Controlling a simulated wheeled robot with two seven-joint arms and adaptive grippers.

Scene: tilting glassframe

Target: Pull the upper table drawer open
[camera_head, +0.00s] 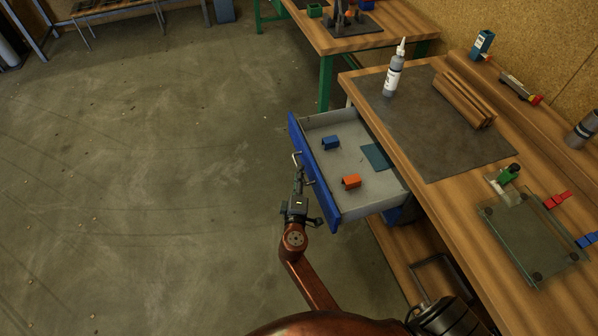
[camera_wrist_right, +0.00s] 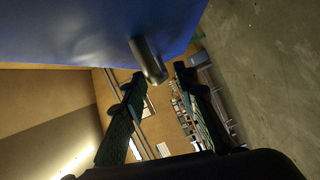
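The upper table drawer (camera_head: 352,203) is pulled out from under the workbench, and its grey inside shows. Its blue front (camera_head: 318,180) faces left and fills the top left of the right wrist view (camera_wrist_right: 90,30). A metal handle (camera_head: 296,158) stands out from the front; part of it also shows in the right wrist view (camera_wrist_right: 149,60). My right gripper (camera_head: 299,181) is at the handle. In the right wrist view its two fingers (camera_wrist_right: 158,73) are apart, with the handle end between or just beyond the tips; contact is unclear. My left gripper is not in view.
A blue block (camera_head: 331,143), an orange block (camera_head: 351,182) and a flat teal piece (camera_head: 375,157) lie in the drawer. The workbench (camera_head: 440,205) holds a bottle (camera_head: 394,70), wooden strips (camera_head: 464,99) and a glass plate (camera_head: 532,240). The floor left of the drawer is clear.

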